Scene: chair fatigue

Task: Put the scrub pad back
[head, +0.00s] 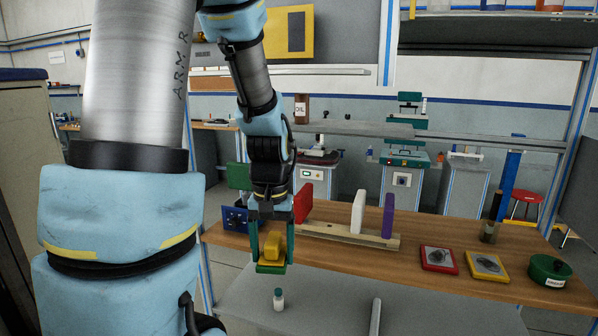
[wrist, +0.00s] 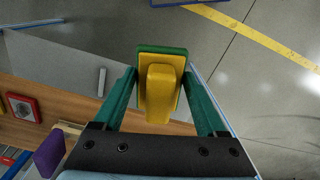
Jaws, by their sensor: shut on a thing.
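The scrub pad (head: 271,247) has a yellow block handle on a yellow plate with a green layer beneath. My gripper (head: 271,256) is shut on it, with one green finger on each side. The pad hangs in the air at the table's front left, and a gap to anything under it cannot be measured here. In the wrist view the scrub pad (wrist: 160,92) sits between the fingers, its green layer showing at the far edge.
The wooden table (head: 450,222) carries a wooden strip (head: 345,236) with upright red, white (head: 358,210) and purple (head: 388,216) blocks. A blue box (head: 235,218) stands left. Red (head: 439,258) and yellow (head: 487,266) trays and a green tin (head: 549,270) lie right.

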